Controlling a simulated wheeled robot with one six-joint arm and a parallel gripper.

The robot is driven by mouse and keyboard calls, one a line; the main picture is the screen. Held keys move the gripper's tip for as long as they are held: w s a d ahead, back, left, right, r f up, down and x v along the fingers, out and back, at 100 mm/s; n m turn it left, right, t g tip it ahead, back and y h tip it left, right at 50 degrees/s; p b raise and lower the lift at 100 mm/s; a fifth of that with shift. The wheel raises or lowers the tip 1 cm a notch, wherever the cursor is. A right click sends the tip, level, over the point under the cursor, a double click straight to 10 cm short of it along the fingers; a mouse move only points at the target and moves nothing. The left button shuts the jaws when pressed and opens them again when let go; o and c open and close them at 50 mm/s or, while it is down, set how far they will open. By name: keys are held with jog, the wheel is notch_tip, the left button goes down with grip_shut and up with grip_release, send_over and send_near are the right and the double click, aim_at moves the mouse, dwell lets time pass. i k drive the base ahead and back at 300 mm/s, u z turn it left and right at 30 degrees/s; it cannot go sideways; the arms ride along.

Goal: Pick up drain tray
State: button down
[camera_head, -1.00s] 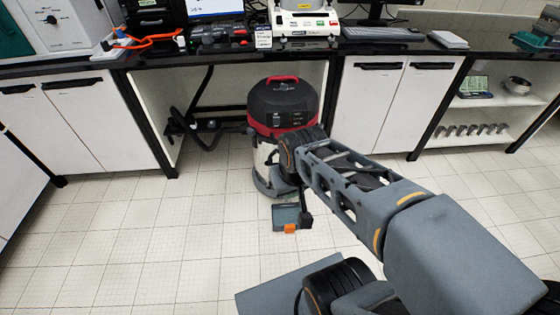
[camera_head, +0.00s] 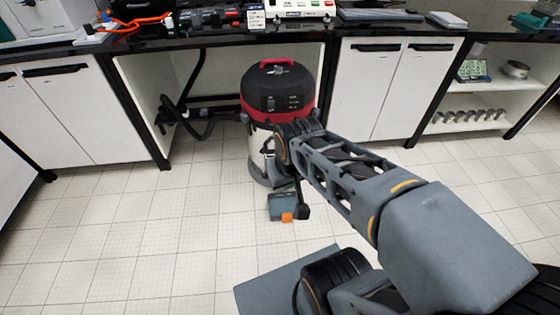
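A small dark grey-green tray (camera_head: 283,206), which looks like the drain tray, shows low over the tiled floor in front of the vacuum cleaner. An orange piece (camera_head: 287,217) shows at its near edge. My gripper (camera_head: 302,212) is at the end of my arm, right beside the tray's right side in the picture. The fingers are small and dark, and I cannot tell whether they touch or grip the tray. I also cannot tell whether the tray rests on the floor or hangs above it.
A red and black vacuum cleaner (camera_head: 280,95) stands under the bench, close behind my arm. Its hose (camera_head: 185,115) lies to the left. The black worktop (camera_head: 130,44) carries several instruments. White cabinets (camera_head: 378,92) stand on both sides. The tiled floor (camera_head: 130,240) at left is clear.

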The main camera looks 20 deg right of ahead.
aim_at(281, 205)
jog(key=k, duration=0.5)
jog(key=u, duration=0.45)
jog(key=i, duration=1.25)
jog(key=u, duration=0.25)
